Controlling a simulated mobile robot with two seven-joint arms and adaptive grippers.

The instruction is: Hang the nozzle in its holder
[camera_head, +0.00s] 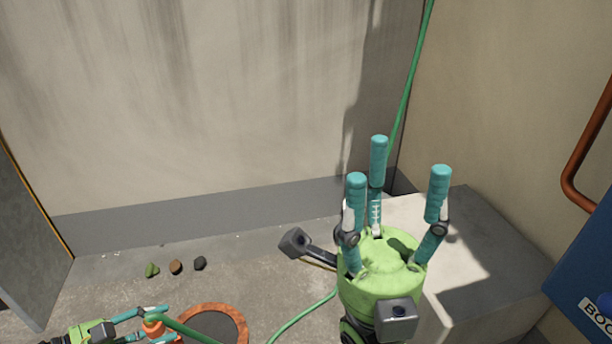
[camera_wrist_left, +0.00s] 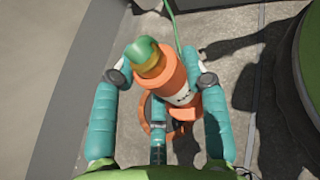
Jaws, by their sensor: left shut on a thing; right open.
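The orange nozzle (camera_head: 153,326) is at the bottom left of the head view, held between the teal fingers of my left gripper (camera_head: 148,323). My left gripper is shut on the nozzle. My right gripper (camera_head: 395,180) is open and empty, its three teal fingers pointing up, in front of the concrete block. I cannot make out the holder in either view.
A concrete block (camera_head: 490,225) stands in the right corner. A blue box (camera_head: 590,265) and a copper pipe (camera_head: 575,165) are at the far right. Several small stones (camera_head: 175,267) lie near the wall. A round thing with an orange-brown rim (camera_head: 240,318) is by the nozzle.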

